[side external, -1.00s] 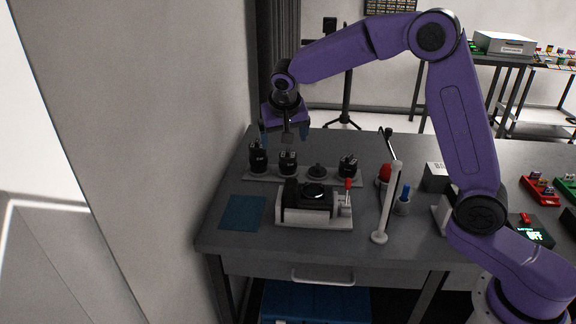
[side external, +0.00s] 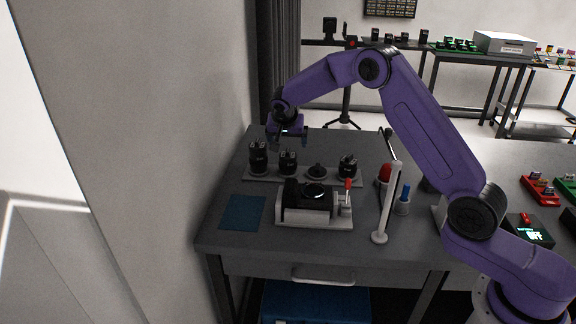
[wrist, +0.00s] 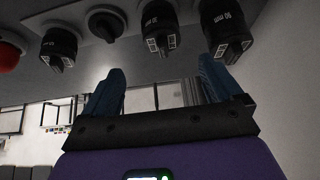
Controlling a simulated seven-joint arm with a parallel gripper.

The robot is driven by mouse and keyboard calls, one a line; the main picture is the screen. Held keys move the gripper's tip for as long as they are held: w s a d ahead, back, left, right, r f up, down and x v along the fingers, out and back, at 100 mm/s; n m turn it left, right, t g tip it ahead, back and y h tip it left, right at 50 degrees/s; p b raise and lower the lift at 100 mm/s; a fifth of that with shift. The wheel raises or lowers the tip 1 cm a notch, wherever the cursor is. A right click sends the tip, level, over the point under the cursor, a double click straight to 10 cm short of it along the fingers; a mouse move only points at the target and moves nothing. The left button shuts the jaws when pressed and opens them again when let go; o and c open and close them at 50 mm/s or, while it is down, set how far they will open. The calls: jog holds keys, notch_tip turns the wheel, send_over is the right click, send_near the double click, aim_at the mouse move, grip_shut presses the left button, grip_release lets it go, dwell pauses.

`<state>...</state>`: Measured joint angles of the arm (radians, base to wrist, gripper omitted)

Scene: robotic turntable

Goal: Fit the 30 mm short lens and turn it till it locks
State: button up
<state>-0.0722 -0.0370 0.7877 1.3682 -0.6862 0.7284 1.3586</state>
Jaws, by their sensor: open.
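My gripper (side external: 284,138) is open and empty, above and behind the left part of the lens row; its blue fingers (wrist: 160,78) stand wide apart in the wrist view. The short lens (side external: 348,166), black with a white label, stands at the right end of the row; it shows at the left in the wrist view (wrist: 60,46), its label too small to read surely. The 50 mm lens (wrist: 158,26) and 90 mm lens (wrist: 226,30) stand to the other side. The camera body (side external: 306,200) sits in a pale cradle (side external: 290,222) in front of the row.
A dark cap-like disc (side external: 318,171) sits between the short and 50 mm lenses on the grey lens tray (side external: 268,177). A red-knobbed lever (side external: 348,184) rises beside the camera. A blue mat (side external: 242,212) lies empty.

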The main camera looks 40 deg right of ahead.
aim_at(288, 150)
jog(key=shift+w+x, duration=0.15)
jog(key=shift+x, duration=2.05)
jog(key=shift+w+x, duration=0.15)
jog(key=shift+x, duration=2)
jog(key=shift+r, duration=0.1)
grip_shut()
